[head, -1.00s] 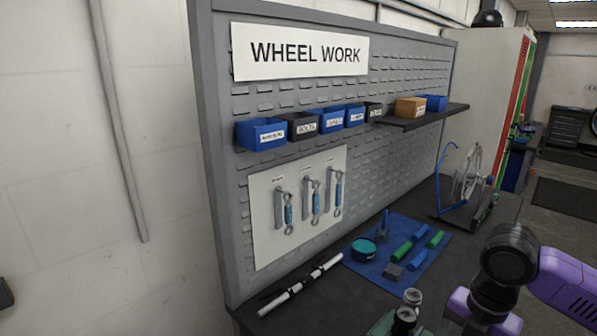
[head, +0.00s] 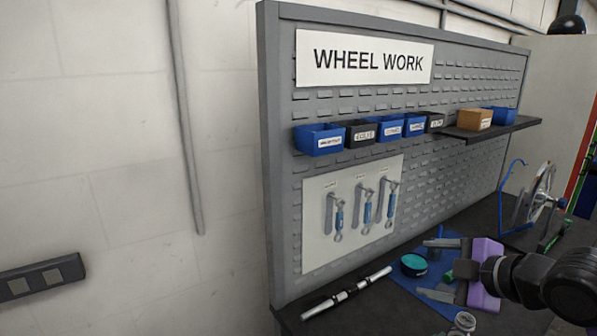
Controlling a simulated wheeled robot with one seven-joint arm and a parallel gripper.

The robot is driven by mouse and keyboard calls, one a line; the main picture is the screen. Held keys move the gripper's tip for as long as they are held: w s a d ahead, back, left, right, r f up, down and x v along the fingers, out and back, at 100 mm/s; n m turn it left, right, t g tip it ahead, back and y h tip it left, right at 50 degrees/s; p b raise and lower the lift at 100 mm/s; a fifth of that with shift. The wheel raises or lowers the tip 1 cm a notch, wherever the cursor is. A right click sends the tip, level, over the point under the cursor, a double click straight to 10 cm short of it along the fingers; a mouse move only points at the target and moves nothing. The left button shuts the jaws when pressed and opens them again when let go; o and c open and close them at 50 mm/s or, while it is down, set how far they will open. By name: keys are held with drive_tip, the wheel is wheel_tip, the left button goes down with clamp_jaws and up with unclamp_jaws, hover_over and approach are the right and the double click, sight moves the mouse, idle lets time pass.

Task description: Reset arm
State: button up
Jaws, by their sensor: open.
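My gripper (head: 428,268) is at the lower right of the head view, over the workbench. Its two grey fingers point left and stand apart, open, with a purple body behind them. Nothing appears held between them. Black links of my arm reach in from the right edge. The blue mat (head: 402,282) lies below and behind the gripper, which hides much of it. A teal round tin (head: 413,265) stands on the mat, just left of the fingers in the picture. A bit of a green piece (head: 448,276) shows between the fingers.
A grey pegboard (head: 450,180) stands behind the bench, with small bins (head: 320,140), a shelf (head: 490,131) and hanging tools (head: 366,210). A black-and-white rod (head: 345,293) lies at the bench's front left. A wheel on a stand (head: 540,195) is at the right.

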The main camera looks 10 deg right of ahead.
drive_tip(key=w+a+r+m+t+b, duration=0.1)
drive_tip(key=a+r+m+t, duration=0.35)
drive_tip(key=r, duration=0.25)
drive_tip(key=w+a+r+m+t, duration=0.1)
drive_tip(key=a+r+m+t, duration=0.25)
drive_tip(key=r+t, duration=0.2)
drive_tip(key=s+a+f+m+g+b, duration=0.1)
drive_tip(key=s+a+f+m+g, duration=0.1)
drive_tip(key=s+f, duration=0.8)
drive_tip(key=s+a+f+m+g+h+b, duration=0.1)
drive_tip(key=s+a+f, duration=0.3)
drive_tip(key=s+f, duration=0.7)
drive_tip(key=s+a+f+m+g+h+b, duration=0.1)
drive_tip(key=s+a+f+m+g+b, duration=0.1)
drive_tip(key=s+f, duration=0.9)
drive_tip(key=s+a+m+g, duration=0.1)
drive_tip(key=s, duration=0.8)
drive_tip(key=shift+a+g, duration=0.3)
drive_tip(key=shift+g, duration=0.1)
drive_tip(key=shift+c, duration=0.2)
